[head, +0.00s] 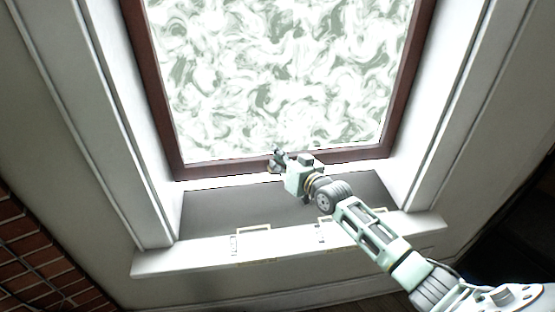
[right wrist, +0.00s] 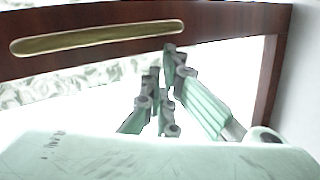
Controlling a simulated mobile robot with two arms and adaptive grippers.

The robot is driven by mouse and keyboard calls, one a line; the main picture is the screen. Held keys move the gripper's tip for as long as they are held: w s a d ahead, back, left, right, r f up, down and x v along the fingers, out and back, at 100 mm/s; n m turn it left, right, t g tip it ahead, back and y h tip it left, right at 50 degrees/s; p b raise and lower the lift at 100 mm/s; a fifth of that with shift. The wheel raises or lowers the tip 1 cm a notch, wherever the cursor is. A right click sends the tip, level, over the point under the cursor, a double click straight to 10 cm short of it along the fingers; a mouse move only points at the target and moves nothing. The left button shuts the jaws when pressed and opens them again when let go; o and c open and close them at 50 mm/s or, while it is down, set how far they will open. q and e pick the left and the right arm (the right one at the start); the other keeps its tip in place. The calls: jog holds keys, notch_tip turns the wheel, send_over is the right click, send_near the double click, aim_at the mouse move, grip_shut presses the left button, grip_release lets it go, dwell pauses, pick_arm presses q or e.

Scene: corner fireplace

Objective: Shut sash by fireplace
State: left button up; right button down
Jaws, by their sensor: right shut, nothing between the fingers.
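The window sash (head: 230,166) has a dark red-brown frame around bright, swirl-patterned glass. Its bottom rail stands above a dark grey sill surface (head: 210,212), with a pale strip showing between them at the left. In the right wrist view the brown rail (right wrist: 225,22) crosses the top and carries a long brass-coloured inset (right wrist: 97,38). My right gripper (head: 277,161) is at the middle of the bottom rail; its closed, empty fingers (right wrist: 168,85) point toward the rail in the wrist view. Whether they touch it is unclear. My left gripper is out of view.
White casing (head: 125,130) flanks the window on both sides. Brick (head: 40,255) stands at lower left. The lower right is dark.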

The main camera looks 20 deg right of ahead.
jog(key=shift+f, duration=0.35)
jog(key=shift+a, duration=0.1)
